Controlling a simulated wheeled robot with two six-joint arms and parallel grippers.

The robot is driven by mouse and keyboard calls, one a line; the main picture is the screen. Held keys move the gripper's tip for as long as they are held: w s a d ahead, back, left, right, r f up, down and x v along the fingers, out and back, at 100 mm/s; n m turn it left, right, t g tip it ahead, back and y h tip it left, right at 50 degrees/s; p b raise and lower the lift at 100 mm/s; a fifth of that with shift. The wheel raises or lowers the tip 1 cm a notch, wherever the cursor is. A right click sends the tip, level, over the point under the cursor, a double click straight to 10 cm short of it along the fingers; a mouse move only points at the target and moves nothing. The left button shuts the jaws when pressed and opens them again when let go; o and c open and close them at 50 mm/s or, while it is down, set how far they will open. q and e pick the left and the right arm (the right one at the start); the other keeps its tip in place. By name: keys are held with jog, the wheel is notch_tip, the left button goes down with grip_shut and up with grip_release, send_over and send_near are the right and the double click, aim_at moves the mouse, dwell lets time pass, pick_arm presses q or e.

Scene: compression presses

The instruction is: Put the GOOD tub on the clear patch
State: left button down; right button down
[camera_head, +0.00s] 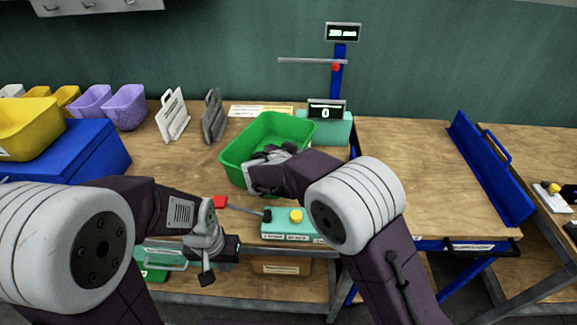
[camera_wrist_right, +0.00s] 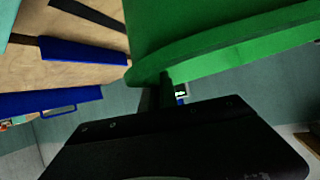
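A green tub (camera_head: 236,160) is at the middle of the bench, in front of the scale-like press with a "0" display. No GOOD label is readable on it. My right gripper (camera_head: 272,155) is at the tub's near rim, its dark fingers partly over the inside. In the right wrist view the green tub wall and lip (camera_wrist_right: 225,50) are right against the gripper; whether the fingers are closed on the lip is not clear. My left gripper (camera_head: 208,277) hangs at the bench's front edge, apart from the tub, with its fingers hard to make out.
A teal box with a yellow button (camera_head: 296,216) and a red-ended lever (camera_head: 220,202) lie near the front edge. Purple tubs (camera_head: 126,107), yellow tubs (camera_head: 28,128) and a blue box (camera_head: 75,152) are at left. Bare wood (camera_head: 410,170) lies at right, before a blue rail (camera_head: 490,170).

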jog(key=a, duration=0.1)
jog(key=a+f, duration=0.1)
jog(key=w+a+f, duration=0.1)
jog(key=a, duration=0.1)
jog(key=shift+a+f+p, duration=0.1)
jog(key=shift+f+p, duration=0.15)
jog(key=shift+p, duration=0.15)
jog(key=shift+f, duration=2)
jog(key=shift+f, duration=0.1)
jog(key=c, duration=1.6)
grip_release()
jog(key=shift+c, duration=0.2)
